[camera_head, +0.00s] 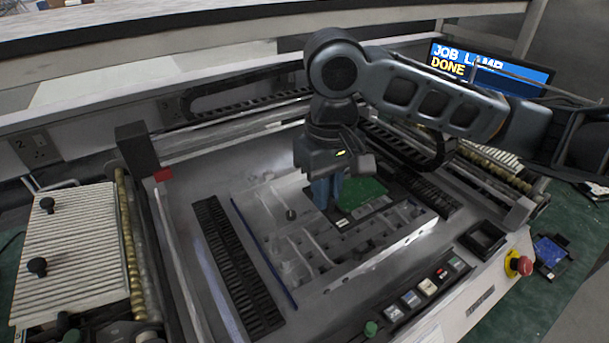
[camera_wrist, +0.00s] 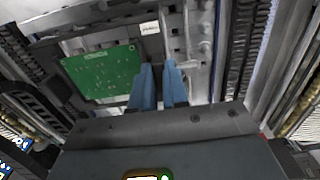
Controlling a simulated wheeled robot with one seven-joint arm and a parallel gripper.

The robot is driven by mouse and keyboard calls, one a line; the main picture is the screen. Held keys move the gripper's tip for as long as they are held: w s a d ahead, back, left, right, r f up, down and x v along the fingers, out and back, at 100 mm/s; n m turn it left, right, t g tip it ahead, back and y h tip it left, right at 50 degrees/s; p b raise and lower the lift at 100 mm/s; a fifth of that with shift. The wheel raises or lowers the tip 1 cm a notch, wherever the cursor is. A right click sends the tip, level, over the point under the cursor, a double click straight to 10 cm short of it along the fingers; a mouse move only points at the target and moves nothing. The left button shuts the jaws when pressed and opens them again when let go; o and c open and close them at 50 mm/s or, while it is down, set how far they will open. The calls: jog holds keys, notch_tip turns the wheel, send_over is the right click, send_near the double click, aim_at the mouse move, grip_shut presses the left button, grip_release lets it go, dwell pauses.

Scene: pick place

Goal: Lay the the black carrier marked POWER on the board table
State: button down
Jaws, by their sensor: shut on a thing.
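The black carrier (camera_head: 378,207) holds a green circuit board (camera_head: 361,193) and has a small white label too small to read. It also shows in the wrist view (camera_wrist: 148,47), with its green board (camera_wrist: 103,75) left of my fingers. My gripper (camera_head: 325,196) points down with its blue fingers at the carrier's left edge. In the wrist view my fingers (camera_wrist: 160,82) are close together, shut on the carrier's edge. The carrier is over the silver machined board table (camera_head: 310,268). Whether it touches the table cannot be told; my fingers hide part of its edge.
A black slotted rail (camera_head: 237,265) runs left of the table, and another (camera_head: 425,190) lies right of it. A ribbed tray with black knobs (camera_head: 72,250) is at far left. Buttons (camera_head: 428,287) and a red emergency stop (camera_head: 521,265) line the front right. A screen (camera_head: 490,70) reads DONE.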

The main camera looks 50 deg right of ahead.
jog(key=shift+f, duration=1)
jog(key=shift+f+b, duration=1.9)
jog(key=shift+f, duration=0.6)
jog(key=shift+s, duration=0.15)
jog(key=shift+f, duration=0.85)
jog(key=c, duration=1.1)
grip_release()
